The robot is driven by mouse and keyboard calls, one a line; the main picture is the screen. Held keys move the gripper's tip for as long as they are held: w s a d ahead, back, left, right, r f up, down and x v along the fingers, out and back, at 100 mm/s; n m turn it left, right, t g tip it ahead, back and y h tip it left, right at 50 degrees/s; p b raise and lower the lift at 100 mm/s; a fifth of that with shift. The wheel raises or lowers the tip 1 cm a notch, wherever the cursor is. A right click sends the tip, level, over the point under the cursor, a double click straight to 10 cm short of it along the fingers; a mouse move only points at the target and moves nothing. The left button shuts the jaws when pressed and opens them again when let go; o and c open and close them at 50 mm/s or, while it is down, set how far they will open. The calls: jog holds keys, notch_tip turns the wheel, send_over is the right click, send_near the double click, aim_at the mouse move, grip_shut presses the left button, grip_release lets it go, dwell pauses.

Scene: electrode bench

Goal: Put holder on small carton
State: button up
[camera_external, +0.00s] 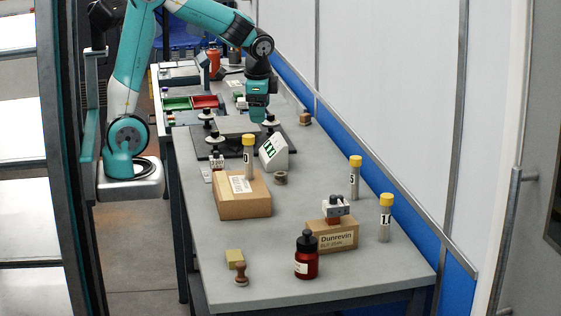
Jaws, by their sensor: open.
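A small brown carton (333,239) labelled "Dunrevin" stands near the front right of the grey bench. A small grey, white and red block (336,209), which may be the holder, sits on top of it. I cannot tell for sure which thing is the holder. My gripper (258,119) points down over the far part of the bench, behind the white block with a green sign (274,152) and well away from the carton. It is open; its fingertips are small and hard to make out, and I see nothing held.
Yellow-capped vials (355,178) (385,218) stand along the right edge. A dark red bottle (306,258) stands in front of the small carton. A stamp (241,274) is at front left. The front middle is clear.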

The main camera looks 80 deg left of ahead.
jog(key=s+a+n+y, duration=0.1)
jog(key=s+a+n, duration=0.2)
jog(key=s+n, duration=0.2)
jog(key=s+a+n+y, duration=0.1)
jog(key=s+a+n, duration=0.3)
jog(key=s, duration=0.8)
jog(key=shift+a+r+n+g, duration=0.25)
jog(key=shift+a+n+g, duration=0.05)
jog(key=shift+n, duration=0.7)
